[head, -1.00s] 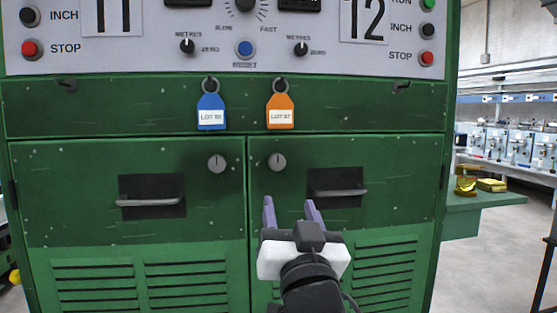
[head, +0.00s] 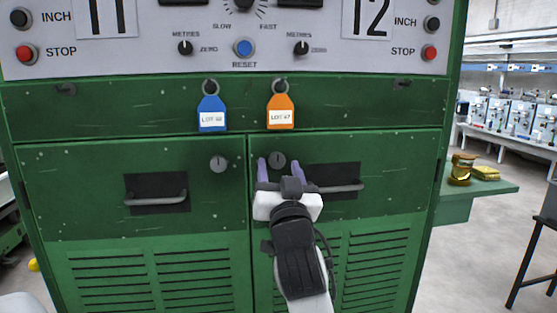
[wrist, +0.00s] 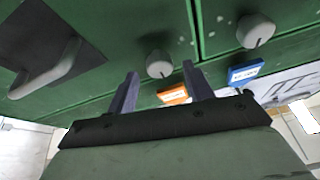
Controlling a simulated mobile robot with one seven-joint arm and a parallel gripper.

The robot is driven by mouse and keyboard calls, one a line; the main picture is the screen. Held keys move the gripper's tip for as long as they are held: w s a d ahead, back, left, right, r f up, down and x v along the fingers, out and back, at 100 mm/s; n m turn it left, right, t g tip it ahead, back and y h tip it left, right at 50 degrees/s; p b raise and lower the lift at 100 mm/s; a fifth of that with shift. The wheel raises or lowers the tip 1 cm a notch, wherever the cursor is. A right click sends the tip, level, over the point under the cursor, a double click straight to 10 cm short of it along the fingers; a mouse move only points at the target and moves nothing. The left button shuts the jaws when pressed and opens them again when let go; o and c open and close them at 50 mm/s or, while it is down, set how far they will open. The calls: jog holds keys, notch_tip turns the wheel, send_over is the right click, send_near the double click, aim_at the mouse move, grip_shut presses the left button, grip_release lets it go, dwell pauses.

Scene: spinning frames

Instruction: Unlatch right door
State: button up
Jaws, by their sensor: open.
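The right green door (head: 400,205) is shut. Its round grey latch knob (head: 278,160) sits near its upper left corner, with its mark upright. A grey bar handle (head: 345,187) crosses a dark recess right of the knob. My gripper (head: 280,165) is open in front of the door, its two purple-grey fingers either side of the knob in the head view. In the wrist view, turned nearly upside down, the knob (wrist: 159,64) shows between and beyond the fingertips (wrist: 160,72). I see no clear contact with it.
The left door (head: 85,220) is shut, with its own knob (head: 219,163) and handle (head: 156,200). A blue tag (head: 211,113) and an orange tag (head: 281,112) hang above the doors. A green side shelf (head: 480,190) stands at right.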

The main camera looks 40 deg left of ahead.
jog(key=shift+x, duration=0.9)
grip_shut()
